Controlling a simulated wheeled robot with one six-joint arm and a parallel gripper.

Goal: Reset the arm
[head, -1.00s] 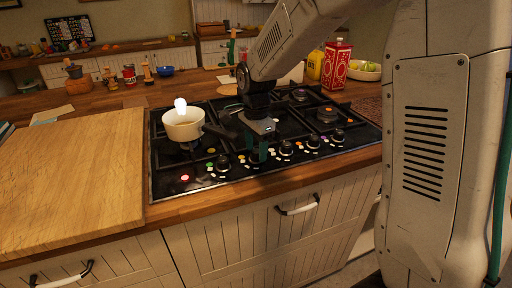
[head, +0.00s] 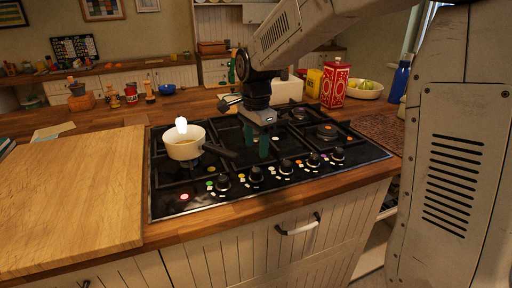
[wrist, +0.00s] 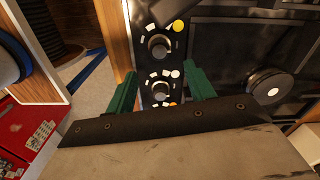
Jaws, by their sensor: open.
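My gripper (head: 256,148) hangs above the front middle of the black gas hob (head: 170,206), its green fingers pointing down. In the wrist view my gripper (wrist: 160,88) shows two green fingers spread apart with nothing between them. Two hob knobs (wrist: 158,47) show beyond the fingers. A small cream pot (head: 184,150) with a dark handle sits on the hob's left burner, to the left of my gripper. A white glowing shape stands over the pot.
A wooden board (head: 75,200) lies left of the hob. A red patterned tin (head: 335,84), a yellow container (head: 314,83), a fruit bowl (head: 364,89) and a blue bottle (head: 400,80) stand behind right. A drawer handle (head: 298,226) sticks out below the counter edge.

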